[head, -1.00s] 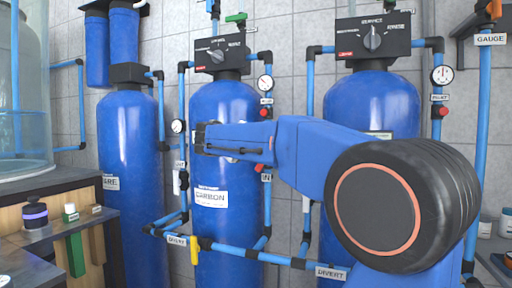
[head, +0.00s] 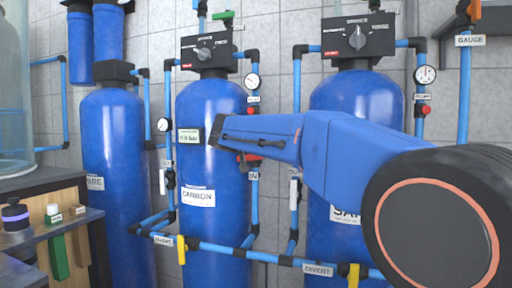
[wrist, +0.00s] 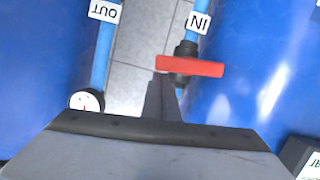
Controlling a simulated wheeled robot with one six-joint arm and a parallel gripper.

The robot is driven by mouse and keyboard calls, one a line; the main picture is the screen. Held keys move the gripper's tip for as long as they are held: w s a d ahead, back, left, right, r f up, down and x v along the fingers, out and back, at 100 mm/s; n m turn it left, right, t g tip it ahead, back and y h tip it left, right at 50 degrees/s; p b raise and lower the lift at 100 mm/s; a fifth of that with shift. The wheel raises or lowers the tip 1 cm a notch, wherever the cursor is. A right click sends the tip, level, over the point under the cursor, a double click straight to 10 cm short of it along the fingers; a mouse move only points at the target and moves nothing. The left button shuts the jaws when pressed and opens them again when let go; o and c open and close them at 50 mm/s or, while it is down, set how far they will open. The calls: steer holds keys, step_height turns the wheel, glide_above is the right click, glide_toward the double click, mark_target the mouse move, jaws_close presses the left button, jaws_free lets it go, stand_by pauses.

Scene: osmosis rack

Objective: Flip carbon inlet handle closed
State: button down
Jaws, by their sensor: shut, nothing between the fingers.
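The blue carbon tank (head: 215,225), with a CARBON label, stands in the middle left of the head view. Its inlet handle (head: 249,157) is red and sits above an IN label, partly hidden by my arm. In the wrist view the red inlet handle (wrist: 190,66) lies across its pipe next to the IN label. My gripper (head: 217,131) is in front of the tank. In the wrist view my gripper (wrist: 164,97) is shut and empty, its tip just beside the handle's left half; I cannot tell if they touch.
An OUT label (wrist: 105,11) and a gauge (wrist: 86,99) are left of the handle in the wrist view. Another blue tank (head: 340,100) stands to the right. Blue pipes with yellow handles (head: 181,249) run low in front. A wooden bench (head: 70,200) is at left.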

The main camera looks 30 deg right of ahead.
steer(key=shift+s+d+f, duration=0.15)
steer(key=shift+s+f, duration=0.05)
steer(key=shift+f, duration=0.05)
steer(key=shift+s+f, duration=0.1)
steer(key=shift+f, duration=0.05)
stand_by(0.7)
